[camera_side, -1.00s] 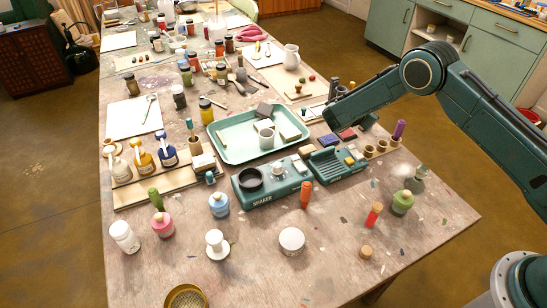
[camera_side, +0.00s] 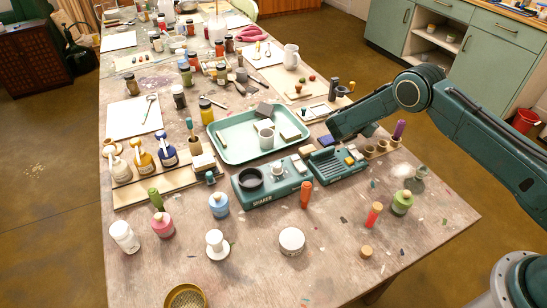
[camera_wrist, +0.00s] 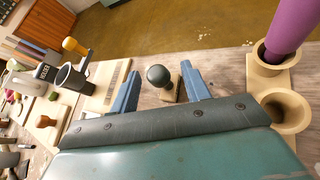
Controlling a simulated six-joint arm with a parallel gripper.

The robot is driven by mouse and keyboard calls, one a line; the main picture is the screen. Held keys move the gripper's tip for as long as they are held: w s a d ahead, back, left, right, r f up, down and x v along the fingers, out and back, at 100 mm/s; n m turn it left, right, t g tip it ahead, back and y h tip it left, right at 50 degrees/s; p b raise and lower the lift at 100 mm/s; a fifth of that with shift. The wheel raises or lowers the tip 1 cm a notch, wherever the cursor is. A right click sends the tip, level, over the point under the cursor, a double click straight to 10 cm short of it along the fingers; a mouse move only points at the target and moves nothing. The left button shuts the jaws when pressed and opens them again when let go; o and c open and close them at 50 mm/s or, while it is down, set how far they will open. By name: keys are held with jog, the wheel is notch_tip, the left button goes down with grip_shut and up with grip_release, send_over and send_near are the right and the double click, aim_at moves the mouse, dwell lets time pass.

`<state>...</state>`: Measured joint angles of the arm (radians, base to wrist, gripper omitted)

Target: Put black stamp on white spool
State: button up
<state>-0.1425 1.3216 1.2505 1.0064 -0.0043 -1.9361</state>
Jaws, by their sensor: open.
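The black stamp (camera_wrist: 160,78) has a round black knob on a small wooden block. It stands on the table in the wrist view, and I cannot make it out in the side view, where my arm covers that area. My gripper (camera_wrist: 161,72) is open, with one blue finger on each side of the stamp; contact is not visible. In the side view my gripper (camera_side: 350,133) is low behind the teal devices. The white spool (camera_side: 216,246) stands upright near the table's front, left of a round white-lidded jar, far from my gripper.
Wooden cups (camera_wrist: 283,110) stand to the right of the stamp in the wrist view, one holding a purple stick (camera_wrist: 290,25). A teal tray (camera_side: 236,150) and teal shaker (camera_side: 262,187) lie between my gripper and the spool. Several bottles surround the spool.

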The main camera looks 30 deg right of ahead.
jog(key=shift+w+d+f, duration=0.3)
jog(key=shift+d, duration=0.25)
grip_shut()
